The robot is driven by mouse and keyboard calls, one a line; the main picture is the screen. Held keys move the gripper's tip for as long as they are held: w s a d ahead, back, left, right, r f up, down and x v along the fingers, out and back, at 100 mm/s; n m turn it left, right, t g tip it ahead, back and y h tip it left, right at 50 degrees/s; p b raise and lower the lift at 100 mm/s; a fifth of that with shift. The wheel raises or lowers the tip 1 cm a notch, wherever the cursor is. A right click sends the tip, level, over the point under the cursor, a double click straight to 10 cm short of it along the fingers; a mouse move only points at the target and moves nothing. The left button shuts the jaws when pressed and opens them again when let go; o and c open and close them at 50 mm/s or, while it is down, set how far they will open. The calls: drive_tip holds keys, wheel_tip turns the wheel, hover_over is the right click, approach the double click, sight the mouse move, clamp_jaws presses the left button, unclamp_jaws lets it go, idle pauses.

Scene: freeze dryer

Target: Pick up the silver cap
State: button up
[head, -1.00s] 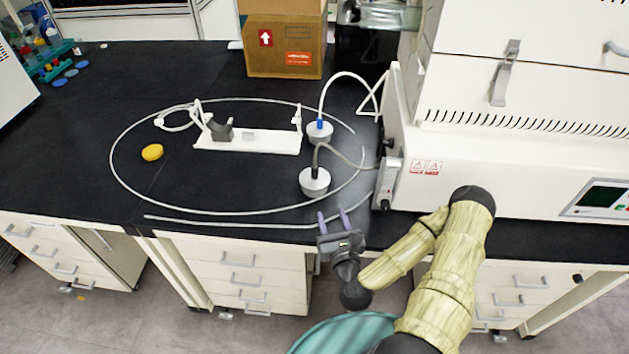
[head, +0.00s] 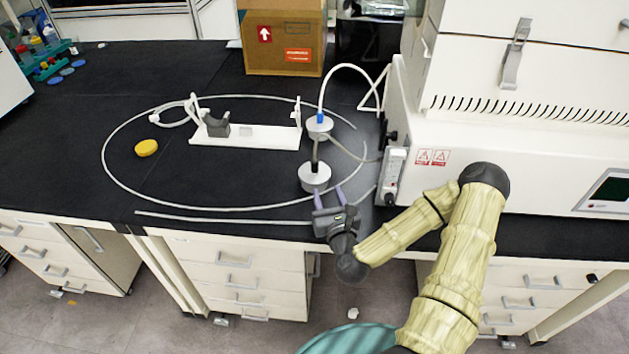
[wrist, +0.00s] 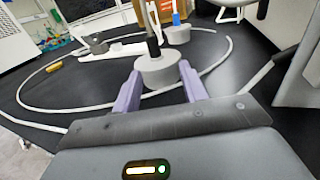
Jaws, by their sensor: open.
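One silver cap (head: 314,178) with a dark tube rising from its top stands on the black bench. A second silver cap (head: 319,127) with a blue fitting and a white tube stands farther back. My gripper (head: 329,197) is open and empty, low over the bench just in front of the nearer cap. In the wrist view the nearer cap (wrist: 157,72) shows just beyond and between the two purple fingertips (wrist: 160,85). The farther cap (wrist: 176,34) is behind it. I cannot tell whether the fingers touch the nearer cap.
A white tube (head: 105,170) loops on the bench around a white stand (head: 245,140). A yellow cap (head: 146,148) lies at left. The white freeze dryer (head: 480,150) stands close at right. A cardboard box (head: 284,40) stands behind.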

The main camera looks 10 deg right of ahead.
sight(316, 170)
drive_tip(key=shift+w+f+b, duration=0.2)
drive_tip(key=shift+w+b, duration=0.2)
drive_tip(key=shift+b, duration=0.85)
drive_tip(key=b, duration=0.4)
drive_tip(key=shift+w+a, duration=0.1)
drive_tip(key=shift+w, duration=0.2)
drive_tip(key=shift+w+b, duration=1.1)
drive_tip(key=shift+b, duration=0.1)
drive_tip(key=shift+w+a+r, duration=0.1)
drive_tip(key=shift+w+r, duration=0.1)
drive_tip(key=shift+w, duration=1.15)
drive_tip(key=shift+w+a, duration=0.2)
drive_tip(key=shift+w, duration=1.15)
drive_tip(key=shift+w+a, duration=0.15)
drive_tip(key=shift+w, duration=1.15)
